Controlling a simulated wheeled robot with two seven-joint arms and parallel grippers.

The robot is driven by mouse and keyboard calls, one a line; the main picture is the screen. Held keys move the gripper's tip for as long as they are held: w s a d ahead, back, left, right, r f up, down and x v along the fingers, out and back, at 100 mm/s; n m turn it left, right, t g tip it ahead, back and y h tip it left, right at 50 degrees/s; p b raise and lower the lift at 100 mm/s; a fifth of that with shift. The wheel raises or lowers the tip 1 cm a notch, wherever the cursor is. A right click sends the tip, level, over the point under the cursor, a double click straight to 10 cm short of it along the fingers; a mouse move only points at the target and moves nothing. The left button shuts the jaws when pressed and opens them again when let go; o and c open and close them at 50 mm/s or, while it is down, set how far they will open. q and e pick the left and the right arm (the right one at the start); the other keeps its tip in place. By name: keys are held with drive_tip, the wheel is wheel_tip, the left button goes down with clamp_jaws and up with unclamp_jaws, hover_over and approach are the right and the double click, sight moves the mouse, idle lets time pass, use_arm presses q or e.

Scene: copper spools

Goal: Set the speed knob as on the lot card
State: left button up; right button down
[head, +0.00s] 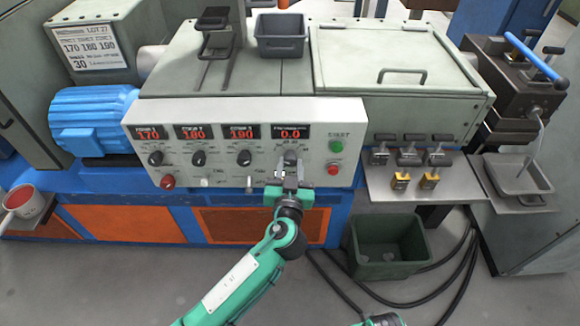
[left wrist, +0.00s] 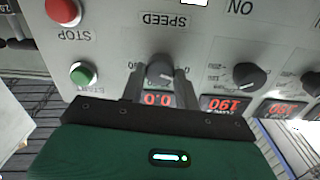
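The lot card (head: 90,48) on the grey box at the back left reads LOT 27, with 170, 180, 190 and a large 30; its smaller print is unclear. The speed knob (head: 291,157) is a dark knob on the white control panel, below a red display (head: 290,133) reading 0.0. My left gripper (head: 290,174) is in front of it. In the left wrist view, upside down, its fingers (left wrist: 160,76) stand either side of the speed knob (left wrist: 160,65), apparently with small gaps.
Three zone knobs (head: 199,158) sit to the left under displays reading 170, 180 and 190. A green START button (head: 336,146) and a red STOP button (head: 333,169) are close on the right. A dark green bin (head: 386,247) stands on the floor.

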use_arm(q)
drive_tip(key=shift+m, duration=0.4)
drive_tip(key=shift+c, duration=0.3)
drive_tip(key=m, duration=0.3)
drive_tip(key=shift+r+m+p, duration=0.1)
drive_tip(key=shift+m+p, duration=0.2)
drive_tip(key=shift+p, duration=0.05)
drive_tip(key=m+p, duration=0.2)
drive_tip(key=m, duration=0.4)
drive_tip(key=shift+d, duration=0.15)
drive_tip(key=m+p, duration=0.2)
drive_tip(key=m, duration=0.3)
drive_tip(key=shift+m+y+p, duration=0.3)
drive_tip(key=shift+p, duration=0.1)
drive_tip(key=shift+m+p, duration=0.3)
drive_tip(key=shift+m, duration=0.5)
use_arm(e)
drive_tip(key=s+d+f, duration=0.4)
drive_tip(key=s+f, duration=0.6)
drive_tip(key=f, duration=0.4)
drive_tip(key=shift+f, duration=0.3)
drive_tip(key=shift+s, duration=0.1)
use_arm(q)
drive_tip(key=o, duration=1)
drive_tip(key=shift+d, duration=0.1)
drive_tip(key=shift+c, duration=0.2)
